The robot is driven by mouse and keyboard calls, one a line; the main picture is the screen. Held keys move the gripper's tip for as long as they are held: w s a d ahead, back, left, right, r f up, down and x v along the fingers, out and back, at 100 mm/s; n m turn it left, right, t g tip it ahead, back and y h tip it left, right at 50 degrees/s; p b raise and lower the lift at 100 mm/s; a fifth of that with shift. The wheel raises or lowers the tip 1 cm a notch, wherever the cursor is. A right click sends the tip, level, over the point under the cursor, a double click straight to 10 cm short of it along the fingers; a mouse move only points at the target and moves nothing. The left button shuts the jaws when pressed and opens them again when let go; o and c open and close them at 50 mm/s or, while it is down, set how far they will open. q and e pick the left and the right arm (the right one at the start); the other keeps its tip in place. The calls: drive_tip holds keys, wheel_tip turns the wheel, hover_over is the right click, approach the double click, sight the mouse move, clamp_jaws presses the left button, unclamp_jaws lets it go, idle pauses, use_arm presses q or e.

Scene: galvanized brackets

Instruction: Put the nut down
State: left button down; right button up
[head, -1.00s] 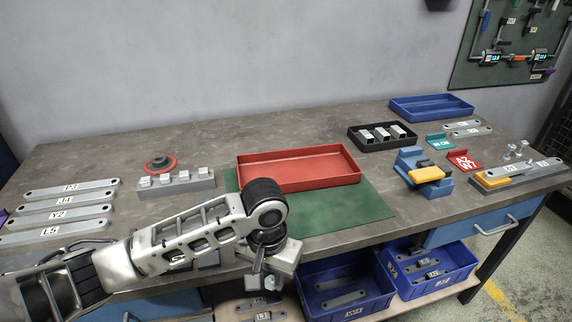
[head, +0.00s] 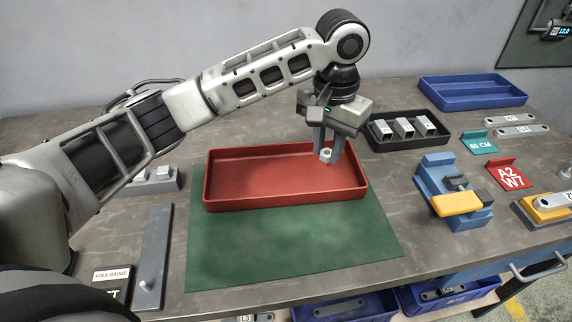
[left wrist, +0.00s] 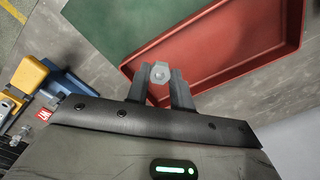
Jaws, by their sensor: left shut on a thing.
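The nut (head: 326,154) is a small pale metal hexagon with a hole. My left gripper (head: 328,156) is shut on it and holds it over the right part of the red tray (head: 285,202). In the left wrist view the nut (left wrist: 159,73) sits between the fingertips of my left gripper (left wrist: 160,82), with the red tray (left wrist: 232,75) beyond. I cannot tell the exact height of the nut above the tray floor. The tray looks empty and lies on a green mat (head: 300,250). My right gripper is not in view.
A blue tray (head: 472,94) is at the back right. The front of the mat is clear.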

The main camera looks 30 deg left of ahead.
sight(283, 177)
use_arm(q)
drive_tip(key=a+f, duration=0.3)
drive_tip(key=a, duration=0.2)
drive_tip(key=w+a+f, duration=0.1)
drive_tip(key=a+f, duration=0.1)
drive_tip(key=shift+a+f, duration=0.35)
drive_tip(key=shift+w+a+f, duration=0.1)
drive_tip(key=shift+a+f, duration=0.3)
drive_tip(key=shift+f, duration=0.1)
drive_tip(key=f, duration=0.1)
drive_tip(key=a+f+p, duration=0.1)
drive_tip(key=f, duration=0.1)
drive_tip(key=shift+a+f, duration=0.15)
drive_tip(key=shift+f, duration=0.15)
drive_tip(key=shift+w+f, duration=0.1)
drive_tip(key=shift+f, duration=0.4)
drive_tip(key=c, duration=1.6)
unclamp_jaws()
drive_tip(key=shift+f, duration=0.1)
drive_tip(key=o, duration=0.4)
